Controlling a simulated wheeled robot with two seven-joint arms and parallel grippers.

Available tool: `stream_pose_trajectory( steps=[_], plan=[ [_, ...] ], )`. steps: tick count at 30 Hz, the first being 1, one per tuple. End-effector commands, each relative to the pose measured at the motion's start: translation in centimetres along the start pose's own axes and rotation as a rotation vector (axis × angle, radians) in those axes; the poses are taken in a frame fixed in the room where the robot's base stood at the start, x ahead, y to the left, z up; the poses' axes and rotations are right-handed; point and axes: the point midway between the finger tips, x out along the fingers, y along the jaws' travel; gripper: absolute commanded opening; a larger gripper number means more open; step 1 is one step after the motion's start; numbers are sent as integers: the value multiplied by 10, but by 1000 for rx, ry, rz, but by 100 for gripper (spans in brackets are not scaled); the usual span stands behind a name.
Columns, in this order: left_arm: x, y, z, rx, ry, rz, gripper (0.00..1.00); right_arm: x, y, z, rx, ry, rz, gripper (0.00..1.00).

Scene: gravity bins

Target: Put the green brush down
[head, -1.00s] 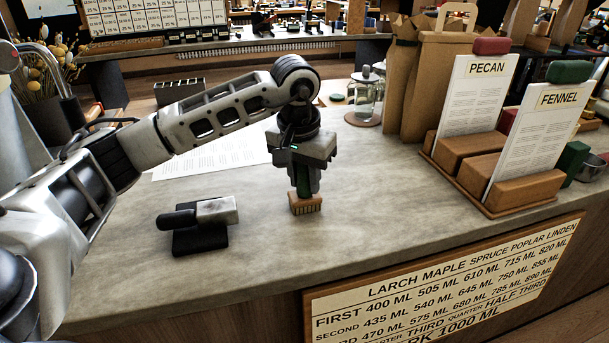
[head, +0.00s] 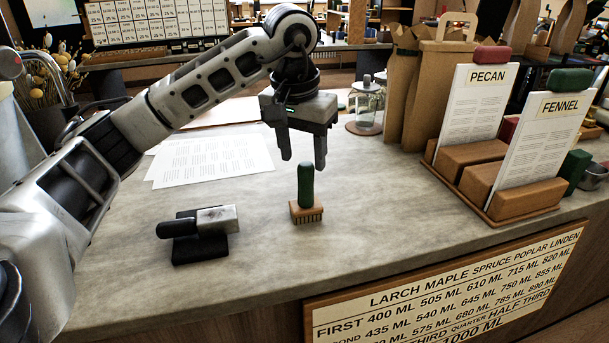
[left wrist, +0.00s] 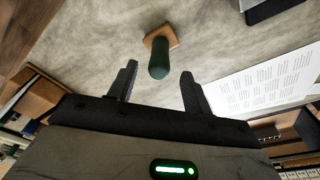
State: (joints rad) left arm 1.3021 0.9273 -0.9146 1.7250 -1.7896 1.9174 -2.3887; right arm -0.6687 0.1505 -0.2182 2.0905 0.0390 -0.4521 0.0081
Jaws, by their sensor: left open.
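The green brush (head: 305,187) stands upright on the grey counter, its bristles down and its green handle up. Its wooden block (head: 306,211) rests on the counter top. My left gripper (head: 303,163) is open and empty above the brush, its fingertips just over and around the level of the handle's top. In the left wrist view the brush (left wrist: 159,62) stands beyond and between the two open fingers (left wrist: 158,80), free of them. My right gripper is not in view.
A black-handled tool on a dark pad (head: 199,248) lies left of the brush. Paper sheets (head: 212,158) lie behind it. A wooden card holder (head: 515,197), paper bags (head: 430,95) and a glass jar (head: 367,103) stand to the right and back.

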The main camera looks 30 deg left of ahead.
Motion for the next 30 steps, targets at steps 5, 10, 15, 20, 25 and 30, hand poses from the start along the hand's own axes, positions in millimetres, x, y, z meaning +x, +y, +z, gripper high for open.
stream_pose_trajectory(
  steps=[5,10,15,20,25,30],
  plan=[
    [-29,0,-1,-2,2,1,50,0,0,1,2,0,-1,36],
    [-40,0,0,-1,-1,1,50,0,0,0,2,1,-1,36],
    [-41,0,0,-1,-2,0,50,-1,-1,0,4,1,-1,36],
    [-40,0,0,-1,-1,0,50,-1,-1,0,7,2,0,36],
    [-40,0,0,-1,-1,0,50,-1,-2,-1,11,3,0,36],
    [-40,0,0,-1,-1,0,50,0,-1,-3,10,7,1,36]
  ],
)
